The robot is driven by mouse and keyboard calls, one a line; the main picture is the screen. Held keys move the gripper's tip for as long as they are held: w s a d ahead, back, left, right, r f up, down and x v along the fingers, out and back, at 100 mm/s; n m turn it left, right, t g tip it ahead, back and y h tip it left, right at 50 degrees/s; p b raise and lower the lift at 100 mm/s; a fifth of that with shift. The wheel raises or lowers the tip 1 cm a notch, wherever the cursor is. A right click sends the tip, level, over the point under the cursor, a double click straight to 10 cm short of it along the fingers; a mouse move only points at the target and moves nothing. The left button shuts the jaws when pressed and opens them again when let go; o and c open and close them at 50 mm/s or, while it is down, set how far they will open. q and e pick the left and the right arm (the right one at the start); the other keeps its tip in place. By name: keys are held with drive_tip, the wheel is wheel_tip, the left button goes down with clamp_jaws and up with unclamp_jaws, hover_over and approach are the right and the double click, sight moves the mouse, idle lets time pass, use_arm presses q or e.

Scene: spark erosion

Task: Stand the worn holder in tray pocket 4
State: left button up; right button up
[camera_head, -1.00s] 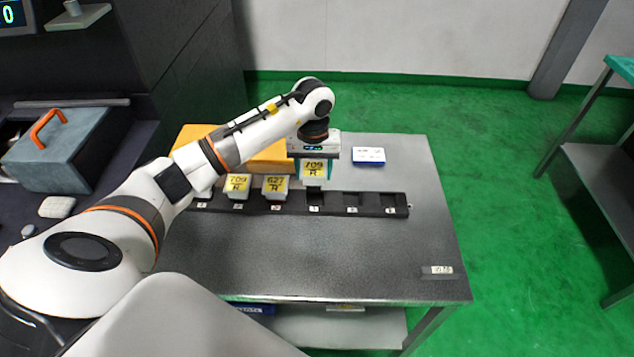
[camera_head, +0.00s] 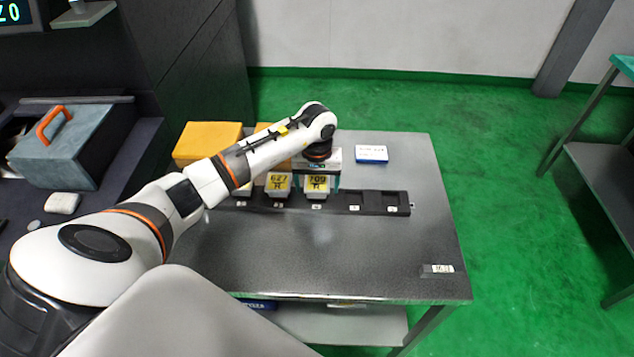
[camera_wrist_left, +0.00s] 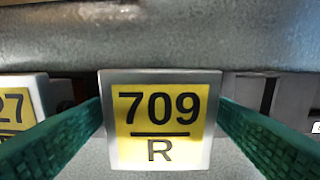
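The holder with the yellow 709 R label (camera_head: 317,184) stands upright in the fourth pocket of the black tray (camera_head: 372,209). Its label also fills the middle of the left wrist view (camera_wrist_left: 160,118). My left gripper (camera_head: 318,180) is at the holder, with one teal finger on each side of it. The fingers look slightly apart from its sides, so the gripper appears open around it. A 627 holder (camera_head: 278,185) stands in the pocket to its left. My right gripper is not in view.
Another holder (camera_head: 243,190) is partly hidden behind my left arm. The two right-hand tray pockets are empty. Yellow boxes (camera_head: 207,143) and a blue-white box (camera_head: 371,154) lie behind the tray. The table front (camera_head: 330,260) is clear except for a small label plate (camera_head: 437,269).

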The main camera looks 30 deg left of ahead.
sight(317, 183)
use_arm(q)
drive_tip(key=shift+r, duration=0.6)
wheel_tip(317, 183, up, 11)
drive_tip(key=b, duration=0.2)
